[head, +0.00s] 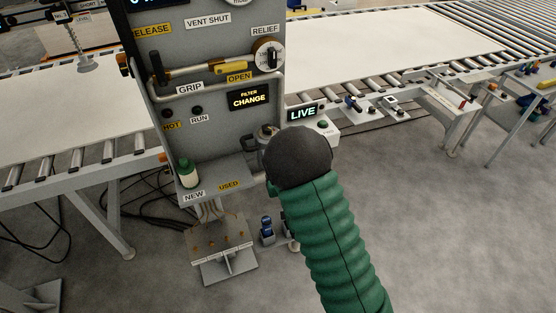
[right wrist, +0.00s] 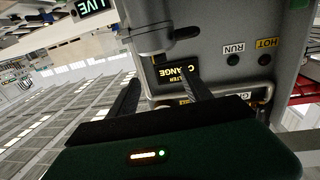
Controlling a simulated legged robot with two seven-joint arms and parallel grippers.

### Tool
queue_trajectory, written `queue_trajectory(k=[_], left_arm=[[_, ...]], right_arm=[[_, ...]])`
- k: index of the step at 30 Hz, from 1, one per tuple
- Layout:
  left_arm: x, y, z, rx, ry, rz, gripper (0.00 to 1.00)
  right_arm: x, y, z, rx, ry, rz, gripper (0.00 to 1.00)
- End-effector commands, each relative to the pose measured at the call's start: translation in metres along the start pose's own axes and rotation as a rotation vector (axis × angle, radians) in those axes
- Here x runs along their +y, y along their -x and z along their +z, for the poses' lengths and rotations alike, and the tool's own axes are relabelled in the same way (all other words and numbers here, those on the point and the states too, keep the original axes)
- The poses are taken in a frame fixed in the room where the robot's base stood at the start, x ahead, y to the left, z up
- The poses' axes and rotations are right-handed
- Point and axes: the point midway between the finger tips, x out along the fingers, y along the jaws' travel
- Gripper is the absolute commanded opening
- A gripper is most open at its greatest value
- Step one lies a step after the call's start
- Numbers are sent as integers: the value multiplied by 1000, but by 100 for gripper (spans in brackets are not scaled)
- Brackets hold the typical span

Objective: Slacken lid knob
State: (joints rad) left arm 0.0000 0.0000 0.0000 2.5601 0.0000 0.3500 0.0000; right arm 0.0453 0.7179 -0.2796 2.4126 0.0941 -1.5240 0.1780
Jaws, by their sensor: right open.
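The grey filter housing (head: 265,134) sits on the right side of the control panel (head: 215,140), largely hidden behind my right wrist. What looks like its lid and knob shows only in part, and I cannot tell the knob's position. In the right wrist view, a grey cylindrical part of the housing (right wrist: 150,32) is at the top, just beyond my right gripper (right wrist: 161,78). The two dark fingers are spread apart with nothing between them; I cannot tell whether either touches the housing. In the head view my wrist hides these fingers. My left gripper is out of view.
A green-and-white bottle (head: 188,174) stands on the panel's lower shelf, by the NEW label. A lit FILTER CHANGE display (head: 249,98) is above the housing, and a LIVE sign (head: 302,114) is to the right. Roller conveyors (head: 360,72) lie behind. Floor at right is clear.

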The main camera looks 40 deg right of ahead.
Motion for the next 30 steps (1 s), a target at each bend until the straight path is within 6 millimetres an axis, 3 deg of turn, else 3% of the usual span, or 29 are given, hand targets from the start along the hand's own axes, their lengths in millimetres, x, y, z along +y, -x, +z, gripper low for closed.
queue_trajectory(k=[11,18,26,30], left_arm=[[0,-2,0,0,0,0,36],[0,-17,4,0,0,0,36],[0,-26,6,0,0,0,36],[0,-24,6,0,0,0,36]], right_arm=[[0,7,0,0,-1,1,57],[9,24,24,-43,-20,17,57],[3,36,4,-3,-3,-7,57],[0,24,2,2,0,-11,57]])
